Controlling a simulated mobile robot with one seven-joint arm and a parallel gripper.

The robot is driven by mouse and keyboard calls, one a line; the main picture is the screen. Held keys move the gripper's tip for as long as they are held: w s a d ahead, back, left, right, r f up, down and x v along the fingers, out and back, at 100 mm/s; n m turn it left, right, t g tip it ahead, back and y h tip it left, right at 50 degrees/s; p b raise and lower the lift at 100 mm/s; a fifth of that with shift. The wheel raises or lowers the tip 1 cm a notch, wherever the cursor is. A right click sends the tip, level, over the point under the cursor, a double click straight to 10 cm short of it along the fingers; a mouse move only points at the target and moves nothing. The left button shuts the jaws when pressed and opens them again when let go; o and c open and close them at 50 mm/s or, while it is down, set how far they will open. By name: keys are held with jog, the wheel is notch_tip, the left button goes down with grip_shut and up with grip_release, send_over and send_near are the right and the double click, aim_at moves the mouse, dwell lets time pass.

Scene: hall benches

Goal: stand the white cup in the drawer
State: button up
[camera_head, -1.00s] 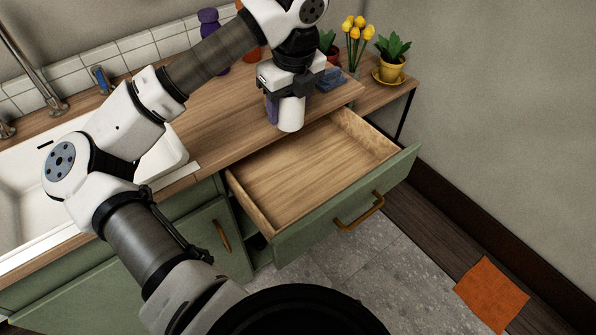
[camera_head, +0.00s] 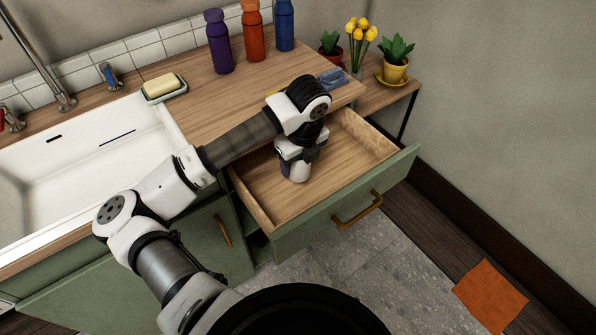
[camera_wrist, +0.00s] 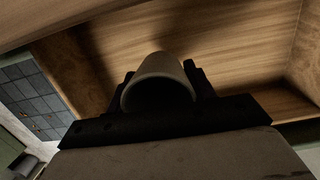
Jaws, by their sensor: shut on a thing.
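The white cup (camera_head: 300,172) is held upright by my gripper (camera_head: 298,160), inside the outline of the open drawer (camera_head: 262,205). In the wrist view the cup (camera_wrist: 160,70) sits between the two dark fingers of my gripper (camera_wrist: 160,88), which is shut on it, with its rim facing the camera. The drawer's wooden floor (camera_wrist: 225,40) lies beyond the cup. I cannot tell whether the cup's base touches the floor. My gripper and wrist hide part of the cup and of the drawer's back left.
Purple (camera_head: 219,42), orange (camera_head: 253,32) and blue (camera_head: 284,25) bottles stand on the wooden counter (camera_head: 205,85). A white sink (camera_head: 70,170) is at left. The drawer's green front has a brass handle (camera_head: 358,211). Free drawer floor shows around the cup.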

aim_at(298, 174)
jog(key=shift+f, duration=2.5)
jog(key=shift+f, duration=0.2)
jog(key=o, duration=1)
jog(key=shift+r, duration=0.1)
jog(key=shift+r+p, duration=0.25)
jog(key=shift+p, duration=0.1)
jog(key=r, duration=0.4)
jog(key=s+r+b, duration=0.1)
jog(key=r, duration=0.2)
jog(key=d+r+b, duration=0.1)
jog(key=r, duration=0.3)
jog(key=shift+s+r, duration=0.25)
jog(key=shift+r, duration=0.1)
jog(key=shift+d, duration=0.1)
